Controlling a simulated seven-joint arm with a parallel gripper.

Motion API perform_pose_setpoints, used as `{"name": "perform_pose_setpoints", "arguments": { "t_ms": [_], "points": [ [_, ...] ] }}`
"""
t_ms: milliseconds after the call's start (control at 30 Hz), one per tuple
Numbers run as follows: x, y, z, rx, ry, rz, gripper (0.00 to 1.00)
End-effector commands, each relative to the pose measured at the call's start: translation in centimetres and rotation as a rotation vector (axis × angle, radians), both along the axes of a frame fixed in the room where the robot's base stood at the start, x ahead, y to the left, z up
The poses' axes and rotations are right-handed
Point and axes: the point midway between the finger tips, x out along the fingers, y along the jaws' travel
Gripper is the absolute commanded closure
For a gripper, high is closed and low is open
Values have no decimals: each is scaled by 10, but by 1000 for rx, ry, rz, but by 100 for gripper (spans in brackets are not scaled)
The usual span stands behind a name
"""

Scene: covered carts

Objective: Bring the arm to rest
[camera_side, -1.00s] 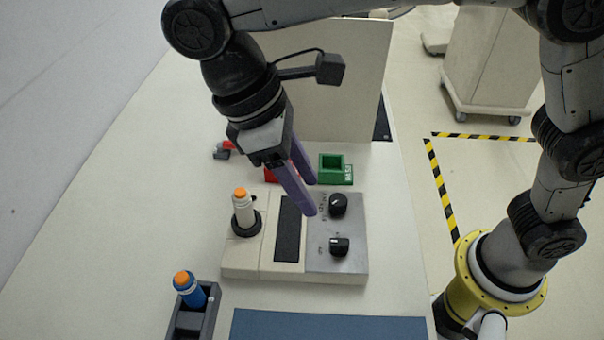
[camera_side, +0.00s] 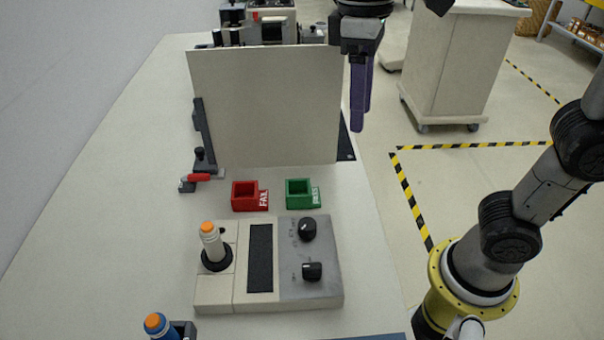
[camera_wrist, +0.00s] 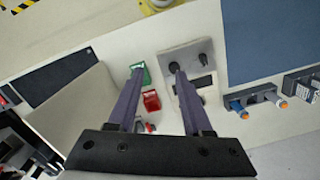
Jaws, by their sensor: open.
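My gripper (camera_side: 360,98) hangs in the air at the upper right of the side view, beside the right edge of the upright beige panel. Its two purple fingers point down, apart, with nothing between them. In the wrist view my gripper (camera_wrist: 153,80) shows both fingers spread over the bench scene below. It touches nothing that I can see.
A control box (camera_side: 285,288) with two black knobs holds a white, orange-topped cylinder (camera_side: 211,240). Red (camera_side: 245,205) and green (camera_side: 300,203) bins sit behind it. The panel (camera_side: 265,110) stands upright. A covered cart (camera_side: 450,70) stands on the floor at right.

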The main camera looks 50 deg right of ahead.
Motion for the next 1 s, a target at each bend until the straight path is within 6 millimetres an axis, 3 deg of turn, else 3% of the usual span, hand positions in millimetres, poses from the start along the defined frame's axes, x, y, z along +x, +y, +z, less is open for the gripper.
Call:
{"name": "perform_pose_setpoints", "arguments": {
  "t_ms": [33, 200, 400, 633, 1000],
  "points": [
    [-12, -19, 1, 18, -47, -54, 50],
    [-48, -65, -15, 58, -207, -208, 50],
    [-84, -96, -58, 82, -402, -352, 50],
    [-89, -100, -102, 95, -510, -373, 50],
    [-79, -100, -98, 104, -558, -368, 50]
  ]
}}
